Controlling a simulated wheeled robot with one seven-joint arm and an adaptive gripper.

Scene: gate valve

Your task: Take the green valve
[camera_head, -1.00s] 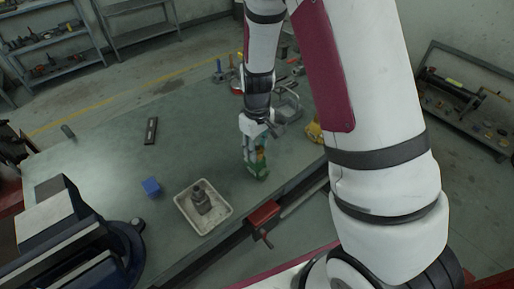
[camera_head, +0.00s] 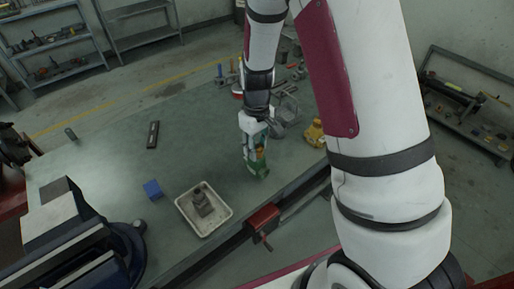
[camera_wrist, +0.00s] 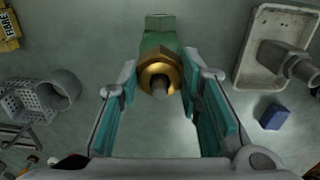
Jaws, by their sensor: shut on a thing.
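The green valve (camera_head: 261,165) stands on the workbench (camera_head: 110,170), below my gripper in the head view. In the wrist view the green valve (camera_wrist: 158,40) shows its green body at the top centre, with a brass nut and a grey stem facing the camera. My gripper (camera_wrist: 161,75) has its teal-padded fingers on either side of the valve by the brass nut and is shut on it. In the head view my gripper (camera_head: 252,143) points down over the valve. Whether the valve's base touches the bench is hard to tell.
A white tray (camera_head: 184,206) with a grey metal fitting (camera_head: 203,203) lies left of the valve. A blue block (camera_head: 153,189) and a dark bar (camera_head: 153,134) lie farther left. A vise (camera_head: 75,240) stands front left. A yellow object (camera_head: 315,134) and grey parts lie to the right.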

